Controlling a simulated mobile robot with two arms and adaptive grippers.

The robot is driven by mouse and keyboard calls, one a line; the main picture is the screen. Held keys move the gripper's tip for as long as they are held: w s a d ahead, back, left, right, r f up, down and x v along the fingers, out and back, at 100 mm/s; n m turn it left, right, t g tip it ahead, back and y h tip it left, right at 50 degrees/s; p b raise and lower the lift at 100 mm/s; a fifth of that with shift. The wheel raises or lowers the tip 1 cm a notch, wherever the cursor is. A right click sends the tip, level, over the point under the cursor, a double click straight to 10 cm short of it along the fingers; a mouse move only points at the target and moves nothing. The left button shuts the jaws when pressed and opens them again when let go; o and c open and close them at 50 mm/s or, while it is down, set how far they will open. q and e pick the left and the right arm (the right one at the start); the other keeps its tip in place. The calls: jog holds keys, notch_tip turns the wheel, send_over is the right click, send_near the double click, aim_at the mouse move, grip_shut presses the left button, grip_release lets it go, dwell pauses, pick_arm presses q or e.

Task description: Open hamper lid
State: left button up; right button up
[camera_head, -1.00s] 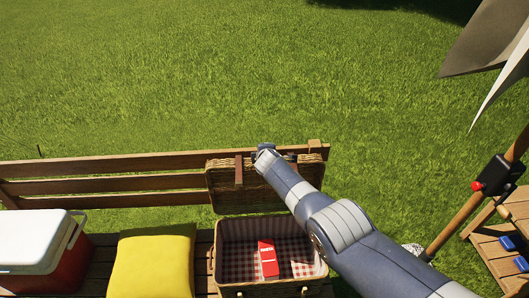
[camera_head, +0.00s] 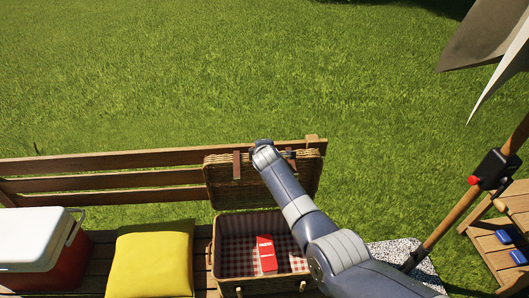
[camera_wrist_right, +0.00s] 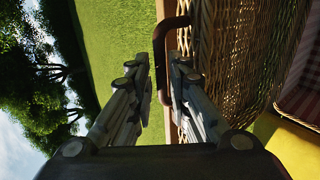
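The wicker hamper (camera_head: 224,245) sits on the bench with its lid (camera_head: 222,187) raised upright against the bench back. Its checked lining shows, and a red box (camera_head: 266,254) lies inside. My right arm reaches over the hamper from the lower right. My right gripper (camera_head: 262,150) is at the upper edge of the lid; the head view hides its fingers. In the right wrist view, the fingers of my right gripper (camera_wrist_right: 161,75) are close together on both sides of the brown lid handle (camera_wrist_right: 173,23), beside the wicker. My left gripper is not in view.
A yellow cushion (camera_head: 152,260) and a red and white cooler (camera_head: 35,240) stand on the bench left of the hamper. The slatted bench back (camera_head: 110,179) is behind. A parasol pole (camera_head: 458,215) and a wooden table (camera_head: 500,240) are at the right. Grass lies beyond.

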jog(key=v, duration=0.9)
jog(key=shift+s+r, duration=0.2)
jog(key=shift+s, duration=0.1)
dwell(0.4)
